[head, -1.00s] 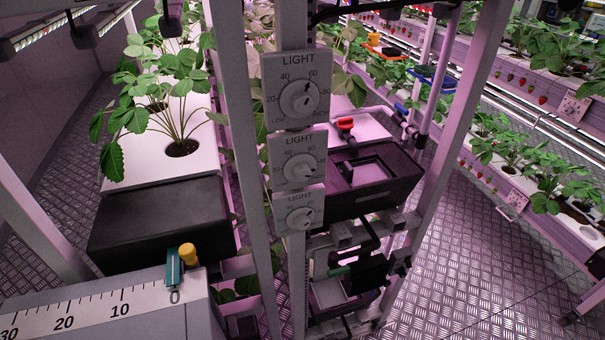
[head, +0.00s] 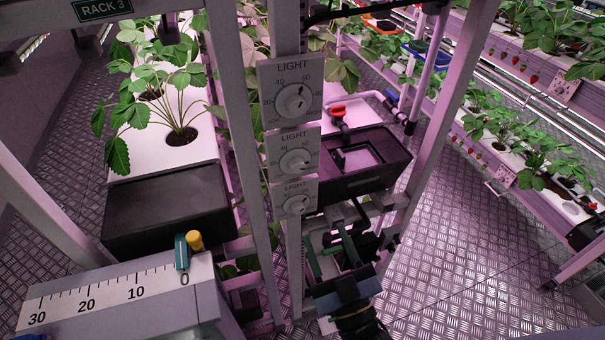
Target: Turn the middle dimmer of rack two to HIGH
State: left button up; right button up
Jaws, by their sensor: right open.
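Three LIGHT dimmers sit one above another on a grey post in the middle of the head view. The middle dimmer (head: 295,161) is a round pale knob on a square plate; its exact setting is too small to read. The top dimmer (head: 294,101) is above it, its mark toward the upper right. The bottom dimmer (head: 297,204) is just below. My right gripper (head: 332,247) is open, with dark green fingers, below and to the right of the dimmers and apart from them. My left gripper is out of view.
A RACK 3 sign (head: 103,9) hangs at upper left. A grey box with a scale (head: 110,290) and a teal pointer (head: 181,253) at 0 stands at lower left. A black tank (head: 395,160) with a red-handled valve (head: 337,112) is right of the dimmers. Upright posts flank them.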

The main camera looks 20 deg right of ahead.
aim_at(299, 170)
jog(key=p+x, duration=0.2)
jog(key=x, duration=1.1)
jog(key=shift+w, duration=0.1)
jog(key=shift+c, duration=0.2)
jog(key=c, duration=0.9)
jog(key=m+h, duration=0.1)
jog(key=m, duration=0.1)
jog(key=m+h+p, duration=0.1)
jog(key=m+h, duration=0.1)
jog(key=m, duration=0.1)
jog(key=m+h, duration=0.1)
jog(key=m, duration=0.2)
jog(key=shift+a+r+p, duration=0.1)
jog(key=shift+a+p, duration=0.15)
jog(key=shift+p, duration=0.05)
jog(key=shift+c, duration=0.2)
jog(key=o, duration=1)
jog(key=b+v, duration=0.2)
jog(key=v, duration=1.1)
jog(key=shift+s+a+r+b, duration=0.1)
jog(key=shift+s+a+b, duration=0.05)
jog(key=shift+s+b, duration=0.2)
